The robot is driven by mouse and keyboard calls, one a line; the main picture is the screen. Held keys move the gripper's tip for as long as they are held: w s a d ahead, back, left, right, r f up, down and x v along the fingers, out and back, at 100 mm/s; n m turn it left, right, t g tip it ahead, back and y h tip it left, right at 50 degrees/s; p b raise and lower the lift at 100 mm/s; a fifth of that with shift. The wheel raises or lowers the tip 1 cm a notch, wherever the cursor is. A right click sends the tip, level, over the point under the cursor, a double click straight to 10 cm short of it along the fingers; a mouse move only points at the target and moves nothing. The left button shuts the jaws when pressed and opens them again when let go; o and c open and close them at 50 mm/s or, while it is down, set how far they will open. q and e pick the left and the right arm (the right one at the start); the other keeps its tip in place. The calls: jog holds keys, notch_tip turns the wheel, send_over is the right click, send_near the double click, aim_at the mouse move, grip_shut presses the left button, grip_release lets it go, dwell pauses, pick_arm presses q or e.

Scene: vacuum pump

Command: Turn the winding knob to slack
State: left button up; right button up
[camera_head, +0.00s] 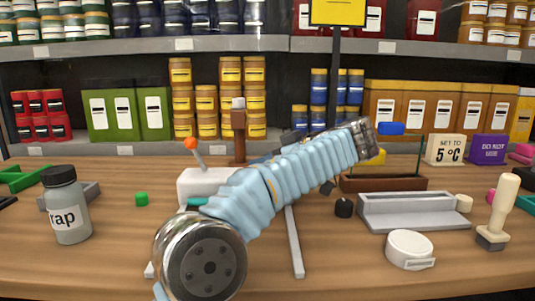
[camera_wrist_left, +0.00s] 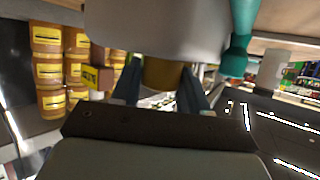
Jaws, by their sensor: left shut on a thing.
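The white pump body (camera_head: 205,182) stands on the bench in the head view, partly hidden behind my blue-sleeved left arm. It has an orange-tipped lever on top and a teal part at its base. In the left wrist view a large pale grey housing (camera_wrist_left: 155,28) fills the top, with a brownish-gold round knob (camera_wrist_left: 165,74) under it. My left gripper (camera_wrist_left: 160,88) has its two dark fingers on either side of this knob and is shut on it. The fingertips and the knob are hidden in the head view. My right gripper is not in view.
A grey bottle (camera_head: 68,210) stands at the left. Shelves of jars line the back.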

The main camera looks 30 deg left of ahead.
pick_arm(q)
jog(key=shift+n+g, duration=1.2)
jog(key=shift+g, duration=0.2)
jog(key=o, duration=1)
jog(key=shift+c, duration=0.2)
